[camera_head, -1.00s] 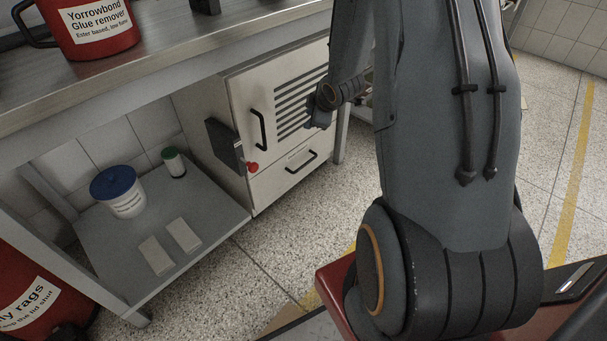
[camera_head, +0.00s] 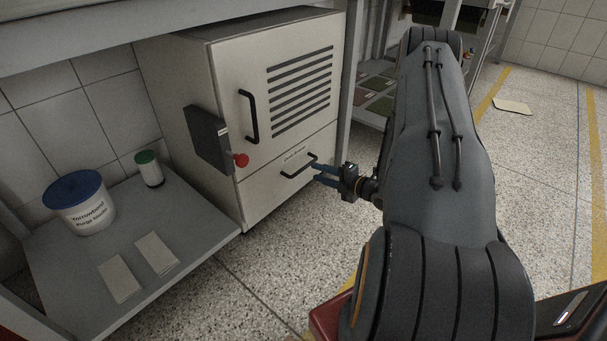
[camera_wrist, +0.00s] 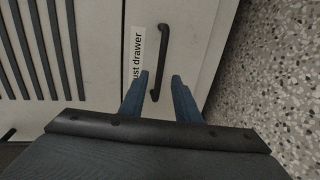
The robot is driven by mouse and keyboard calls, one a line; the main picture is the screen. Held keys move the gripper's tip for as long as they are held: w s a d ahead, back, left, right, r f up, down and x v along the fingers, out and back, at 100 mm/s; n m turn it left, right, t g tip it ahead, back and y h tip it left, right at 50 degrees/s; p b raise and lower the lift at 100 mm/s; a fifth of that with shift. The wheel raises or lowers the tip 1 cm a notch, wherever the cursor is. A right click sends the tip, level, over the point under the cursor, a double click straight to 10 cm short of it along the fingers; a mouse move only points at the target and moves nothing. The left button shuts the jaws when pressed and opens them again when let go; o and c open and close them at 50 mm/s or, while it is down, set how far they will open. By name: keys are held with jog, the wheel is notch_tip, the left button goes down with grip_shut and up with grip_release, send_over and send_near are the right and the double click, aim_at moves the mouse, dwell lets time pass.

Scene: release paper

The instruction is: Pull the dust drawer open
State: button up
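The dust drawer (camera_head: 270,188) is the lower front of a cream cabinet, and its front looks flush with the cabinet. Its black bar handle (camera_head: 299,166) shows in the head view. In the wrist view the handle (camera_wrist: 161,62) runs up the picture beside a label (camera_wrist: 138,55) reading "ust drawer". My gripper (camera_head: 316,174) is just right of the handle in the head view. Its two blue fingers (camera_wrist: 159,82) are apart in the wrist view, with the handle's lower end appearing between their tips. I cannot tell whether either finger touches it.
Above the drawer is a slatted door (camera_head: 290,90) with its own handle (camera_head: 249,117). A dark box with a red button (camera_head: 240,160) sticks out at the left. A low shelf (camera_head: 195,225) holds a blue-lidded tub (camera_head: 80,205). The speckled floor before the drawer is clear.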

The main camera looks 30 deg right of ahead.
aim_at(304, 167)
jog(key=b+x, duration=0.3)
jog(key=x, duration=0.4)
jog(key=shift+w+a, duration=0.1)
jog(key=shift+w, duration=0.2)
grip_shut()
